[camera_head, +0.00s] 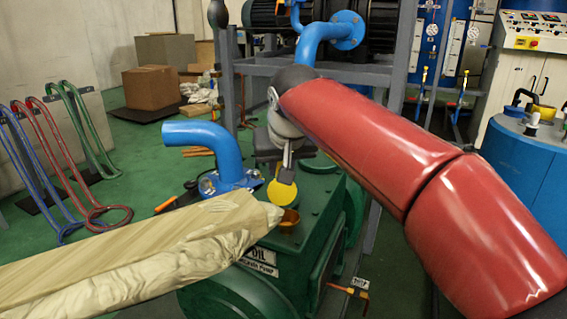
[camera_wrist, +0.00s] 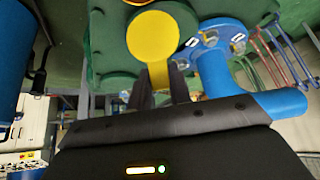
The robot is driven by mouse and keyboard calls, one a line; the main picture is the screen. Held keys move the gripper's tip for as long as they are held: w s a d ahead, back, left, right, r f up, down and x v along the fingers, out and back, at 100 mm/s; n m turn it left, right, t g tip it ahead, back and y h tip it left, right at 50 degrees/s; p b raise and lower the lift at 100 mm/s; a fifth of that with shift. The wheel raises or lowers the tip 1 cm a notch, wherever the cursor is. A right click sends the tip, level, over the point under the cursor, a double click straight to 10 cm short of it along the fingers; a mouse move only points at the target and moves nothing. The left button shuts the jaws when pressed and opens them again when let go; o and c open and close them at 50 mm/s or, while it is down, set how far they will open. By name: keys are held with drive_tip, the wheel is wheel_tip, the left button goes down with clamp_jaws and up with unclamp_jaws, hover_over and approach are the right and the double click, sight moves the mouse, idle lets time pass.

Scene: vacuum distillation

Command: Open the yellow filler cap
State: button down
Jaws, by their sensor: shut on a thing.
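The yellow filler cap (camera_head: 281,192) shows as a round disc just above the green pump (camera_head: 315,205), with its flat face toward the head camera. My gripper (camera_head: 285,172) points down and is shut on the cap's upper part. In the wrist view the yellow cap (camera_wrist: 153,36) lies beyond my two dark fingers (camera_wrist: 160,80), with a narrow yellow part between them. An orange-brown filler opening (camera_head: 289,217) shows on the pump top, just below and right of the cap. I cannot tell whether the cap still touches it.
A blue elbow pipe (camera_head: 215,145) rises from the pump left of my gripper. A cream wrapped bundle (camera_head: 140,250) crosses the lower left foreground. A grey metal frame (camera_head: 310,70) stands behind. Coloured hose racks (camera_head: 65,150) stand at the left, and a blue tank (camera_head: 525,165) at the right.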

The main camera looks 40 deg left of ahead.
drive_tip(key=shift+w+a+r+g+h, duration=0.1)
drive_tip(key=shift+w+a+g+h, duration=0.05)
drive_tip(key=shift+a+g+h, duration=0.15)
idle(0.4)
drive_tip(key=c, duration=1.3)
unclamp_jaws()
drive_tip(key=v, duration=0.7)
drive_tip(key=shift+d+r, duration=0.1)
drive_tip(key=shift+r, duration=0.15)
drive_tip(key=shift+d, duration=0.1)
